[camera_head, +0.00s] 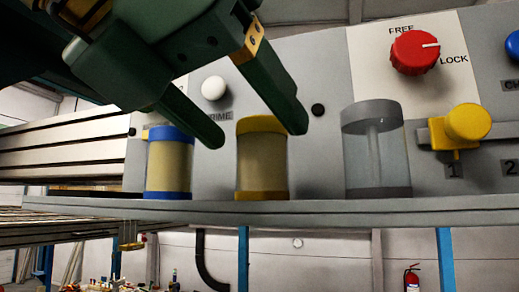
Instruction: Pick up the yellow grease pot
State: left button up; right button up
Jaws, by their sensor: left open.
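The yellow grease pot (262,163) stands upright on the grey shelf (300,209), with a yellow lid and base and a dull yellow body. My left gripper (258,136) reaches in from the upper left and is open. Its two green fingers point down and to the right. One fingertip overlaps the right side of the pot's lid in the picture; the other ends up and left of the pot, over the gap beside it. Nothing shows between the fingers that is held. I cannot tell whether a finger touches the pot. My right gripper is not in view.
A blue-capped pot (169,166) stands left of the yellow one, and a clear grey-capped pot (377,155) stands right. The panel behind carries a white knob (214,88), a red knob (414,52) and a yellow knob (467,122). Shelf gaps separate the pots.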

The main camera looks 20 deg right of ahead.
aim_at(272, 155)
pick_arm(q)
jog(key=shift+w+d+f, duration=0.15)
jog(key=shift+w+d, duration=0.2)
jog(key=shift+w+d+f+p, duration=0.1)
jog(key=shift+d+p, duration=0.15)
jog(key=shift+p, duration=0.1)
jog(key=p+x, duration=0.2)
jog(key=x, duration=0.2)
jog(key=shift+w+d+f, duration=0.1)
jog(key=shift+f, duration=0.05)
jog(key=shift+s+a, duration=0.25)
jog(key=c, duration=1.1)
jog(key=shift+w+d, duration=0.1)
jog(key=shift+w, duration=0.05)
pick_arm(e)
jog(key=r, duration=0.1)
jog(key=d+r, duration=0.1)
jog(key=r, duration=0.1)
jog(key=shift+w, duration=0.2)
